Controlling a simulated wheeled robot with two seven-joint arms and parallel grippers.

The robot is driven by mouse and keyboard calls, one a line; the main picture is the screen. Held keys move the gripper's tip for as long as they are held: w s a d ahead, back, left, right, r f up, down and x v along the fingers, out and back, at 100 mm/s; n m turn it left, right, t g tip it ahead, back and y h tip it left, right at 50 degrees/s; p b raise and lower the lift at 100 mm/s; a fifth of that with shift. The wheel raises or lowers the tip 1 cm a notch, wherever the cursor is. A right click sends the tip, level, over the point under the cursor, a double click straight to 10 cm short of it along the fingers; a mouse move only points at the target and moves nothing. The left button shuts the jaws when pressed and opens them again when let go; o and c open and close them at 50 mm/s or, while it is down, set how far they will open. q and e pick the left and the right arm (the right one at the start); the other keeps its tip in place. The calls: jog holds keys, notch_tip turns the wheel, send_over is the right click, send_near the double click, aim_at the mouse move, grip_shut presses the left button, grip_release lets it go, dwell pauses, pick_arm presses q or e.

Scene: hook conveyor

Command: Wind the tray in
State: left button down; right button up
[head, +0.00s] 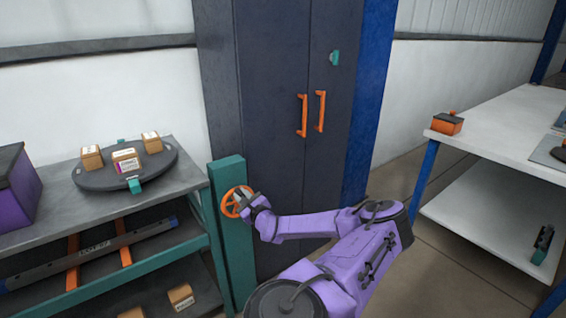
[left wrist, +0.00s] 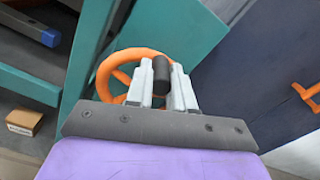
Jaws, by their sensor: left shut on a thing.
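An orange handwheel (head: 236,202) is mounted on a teal post (head: 231,240) beside the cabinet. It also shows in the left wrist view (left wrist: 106,75). My left gripper (head: 245,203) is at the wheel's rim, shut on its black knob (left wrist: 161,75), which stands between the two pale fingers in the left wrist view. A dark oval tray (head: 97,181) with a teal tab (head: 135,186) lies on the grey bench top left of the post and carries three small cardboard boxes (head: 126,160). My right gripper is out of view.
A dark two-door cabinet (head: 277,110) with orange handles stands behind the post. A purple bin (head: 15,190) is at the far left. A long dark bar (head: 90,262) lies on the shelf below. A white table (head: 500,122) with an orange box (head: 447,123) stands right.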

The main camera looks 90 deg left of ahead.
pick_arm(q)
jog(key=shift+w, duration=0.1)
dwell(0.3)
jog(key=c, duration=1)
grip_release()
jog(key=b+v, duration=0.2)
jog(key=v, duration=0.8)
jog(key=shift+w+d, duration=0.15)
jog(key=shift+d, duration=0.1)
